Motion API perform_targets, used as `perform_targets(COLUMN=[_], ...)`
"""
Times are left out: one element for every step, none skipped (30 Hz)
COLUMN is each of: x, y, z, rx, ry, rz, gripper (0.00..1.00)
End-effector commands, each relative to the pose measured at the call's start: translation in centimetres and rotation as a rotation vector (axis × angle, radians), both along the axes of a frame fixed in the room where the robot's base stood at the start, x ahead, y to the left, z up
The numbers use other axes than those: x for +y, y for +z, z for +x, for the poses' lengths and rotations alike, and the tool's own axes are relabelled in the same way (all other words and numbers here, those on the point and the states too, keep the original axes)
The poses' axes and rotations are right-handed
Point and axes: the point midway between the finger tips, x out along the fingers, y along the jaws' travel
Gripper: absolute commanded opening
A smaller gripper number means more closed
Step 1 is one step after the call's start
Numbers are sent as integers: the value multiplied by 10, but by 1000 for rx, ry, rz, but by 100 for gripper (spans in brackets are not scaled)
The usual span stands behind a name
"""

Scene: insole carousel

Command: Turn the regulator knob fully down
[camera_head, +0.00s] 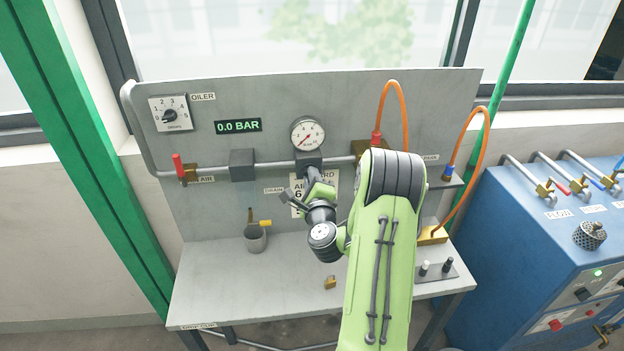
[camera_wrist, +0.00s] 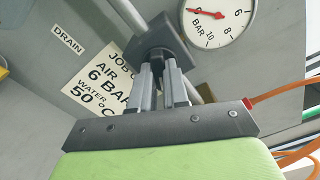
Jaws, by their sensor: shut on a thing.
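The regulator is a dark grey block (camera_head: 309,160) on the grey pipe, just under a round white gauge (camera_head: 308,134). In the wrist view the regulator block (camera_wrist: 158,36) sits above my fingers, with the small dark knob (camera_wrist: 158,55) at its underside, mostly hidden between them. My gripper (camera_head: 314,177) is shut on the knob, and its two grey fingers also show in the wrist view (camera_wrist: 160,76). The gauge's red needle points to the lower left of its dial. The green digital display (camera_head: 238,126) reads 0.0 BAR.
An oiler dial (camera_head: 170,113) and a red-handled valve (camera_head: 179,167) are on the left of the panel. Orange hoses (camera_head: 404,112) loop at right. A grey cup (camera_head: 256,240) and a brass padlock (camera_head: 330,282) are on the bench. A blue machine (camera_head: 520,235) stands at right.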

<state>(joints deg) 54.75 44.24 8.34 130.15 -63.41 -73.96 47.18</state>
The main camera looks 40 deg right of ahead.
Motion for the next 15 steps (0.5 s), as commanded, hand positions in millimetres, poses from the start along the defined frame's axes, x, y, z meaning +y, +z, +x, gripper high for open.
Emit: perform_targets(x=[0,0,0,0,1,1,1,1,1,1,1,1,1,1,1], y=[-1,-1,-1,-1,-1,-1,-1,-1,-1,-1,-1,-1,-1,-1,-1], z=[0,0,0,0,0,0,0,0,0,0,0,0,0,0,0], rx=[11,18,30,39,48,63,74,87,107,121,137,157,174,190,211], ry=[1,0,0,0,1,1,2,2,1,1,2,2,2,2,2], rz=[-12,-23,-39,-52,-67,-88,-106,-125,-152,-174,-196,-226,-250,-274,-304], gripper=[0,0,0,0,0,0,0,0,0,0,0,0,0,0,0])
